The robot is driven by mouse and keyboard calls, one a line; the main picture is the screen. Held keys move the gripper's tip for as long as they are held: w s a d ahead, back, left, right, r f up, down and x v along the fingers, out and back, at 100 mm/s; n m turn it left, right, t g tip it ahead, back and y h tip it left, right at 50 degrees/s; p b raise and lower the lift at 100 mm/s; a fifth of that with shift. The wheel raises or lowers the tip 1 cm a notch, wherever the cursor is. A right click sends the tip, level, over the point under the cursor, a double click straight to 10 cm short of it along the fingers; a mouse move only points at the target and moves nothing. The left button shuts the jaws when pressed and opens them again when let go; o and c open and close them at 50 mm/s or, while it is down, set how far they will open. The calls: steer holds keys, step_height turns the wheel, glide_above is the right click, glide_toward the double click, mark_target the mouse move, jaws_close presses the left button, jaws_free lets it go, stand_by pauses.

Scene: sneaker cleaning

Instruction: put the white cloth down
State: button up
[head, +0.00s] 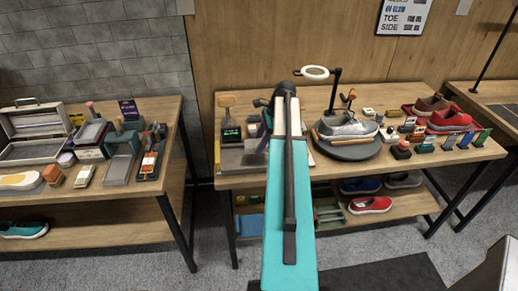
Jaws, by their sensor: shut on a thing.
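My teal arm reaches forward over the middle table (400,98), and its dark far joint stands at the back left part of that table. My gripper is hidden behind this arm, so I cannot see its fingers or anything in them. I cannot make out the white cloth for certain. Pale surfaces show on both sides of the arm, but they are too small and covered to name. A grey sneaker (345,126) sits on a round dark stand (347,151) just right of the arm.
Red shoes (449,121) and several small bottles and brushes crowd the table's right. A small device with a green display (232,133) stands at its left. The left table (118,180) holds an open case (35,132) and trays.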

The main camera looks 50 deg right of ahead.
steer(key=shift+f, duration=0.1)
steer(key=shift+f+p, duration=0.75)
steer(key=shift+f, duration=0.95)
steer(key=shift+f, duration=0.1)
